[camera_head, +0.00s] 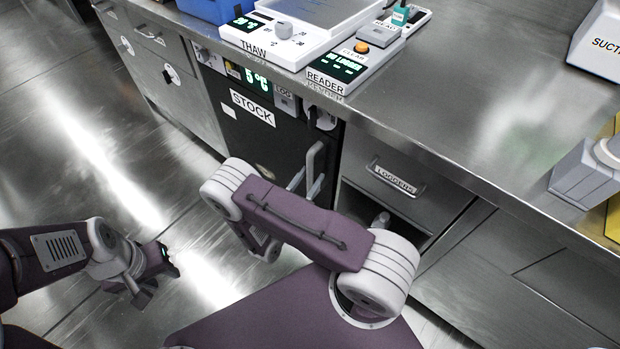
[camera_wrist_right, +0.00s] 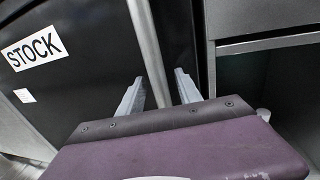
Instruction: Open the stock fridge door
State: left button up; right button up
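The stock fridge (camera_head: 262,145) is under the counter, with a black door, a STOCK label (camera_head: 252,108) and a green "5°C" display (camera_head: 257,80). Its door looks shut. The upright pale bar handle (camera_head: 314,160) is at the door's right side. My right gripper (camera_head: 305,184) is at the handle, its lower parts hidden by my arm. In the right wrist view, the handle (camera_wrist_right: 149,45) runs between the two spread fingers (camera_wrist_right: 158,88), with visible gaps. My left gripper (camera_head: 156,282) hangs over the floor at lower left, away from the fridge; its opening is unclear.
A drawer labelled LOGGERS (camera_head: 398,180) is right of the fridge, above a dark open space. Grey cabinets (camera_head: 165,75) stand to the left. The counter above holds a THAW unit (camera_head: 290,35) and a READER device (camera_head: 350,65). The floor (camera_head: 90,150) at left is clear.

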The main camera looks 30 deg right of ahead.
grip_shut()
dwell(1.3)
